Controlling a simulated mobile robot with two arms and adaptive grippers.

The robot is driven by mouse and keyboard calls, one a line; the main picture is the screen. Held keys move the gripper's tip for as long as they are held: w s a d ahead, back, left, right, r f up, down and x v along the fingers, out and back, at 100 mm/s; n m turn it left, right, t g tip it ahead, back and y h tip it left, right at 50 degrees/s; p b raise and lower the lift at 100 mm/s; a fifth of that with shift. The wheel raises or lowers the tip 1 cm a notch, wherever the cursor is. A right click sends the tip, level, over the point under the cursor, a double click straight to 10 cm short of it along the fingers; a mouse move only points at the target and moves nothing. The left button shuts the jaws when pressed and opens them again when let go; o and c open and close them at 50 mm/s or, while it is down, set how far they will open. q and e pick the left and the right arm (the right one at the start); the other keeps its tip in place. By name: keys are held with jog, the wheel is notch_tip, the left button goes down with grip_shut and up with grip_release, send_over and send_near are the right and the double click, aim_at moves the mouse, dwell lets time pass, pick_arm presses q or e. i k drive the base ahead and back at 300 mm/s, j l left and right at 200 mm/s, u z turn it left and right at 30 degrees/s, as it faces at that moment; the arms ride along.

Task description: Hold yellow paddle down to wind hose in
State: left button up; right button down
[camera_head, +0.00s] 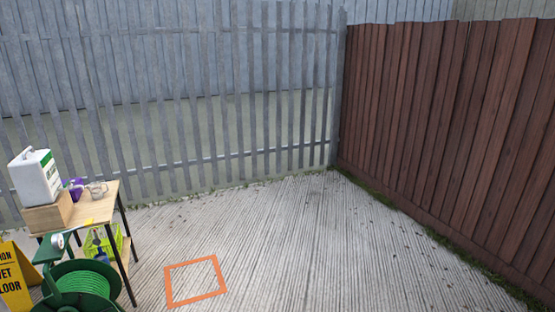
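The green hose (84,281) lies coiled on a dark green reel (50,250) at the bottom left, partly cut off by the picture's lower edge. A small yellow strip, which looks like the yellow paddle (80,226), shows just above the reel, beside a white round part (58,241). It is too small to tell whether it is raised or pressed. How far the hose is wound in cannot be told. Neither of my grippers is in view.
A yellow wet-floor sign (14,276) stands at the left edge. An orange square outline (195,281) marks the floor. Fences enclose the clear concrete.

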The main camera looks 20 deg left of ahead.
aim_at(88, 223)
jog(key=i+j+u, duration=0.2)
jog(key=i+u, duration=0.25)
jog(key=i+j+u, duration=0.1)
jog(key=i+u, duration=0.35)
jog(key=i+l+u, duration=0.1)
jog(key=i+u, duration=0.35)
jog(key=i+j+u, duration=0.1)
jog(key=i+u, duration=0.3)
jog(key=i, duration=0.15)
jog(key=i+l+u, duration=0.1)
jog(key=i+u, duration=0.3)
jog(key=i+l+u, duration=0.35)
jog(key=i, duration=0.3)
jog(key=j, duration=0.1)
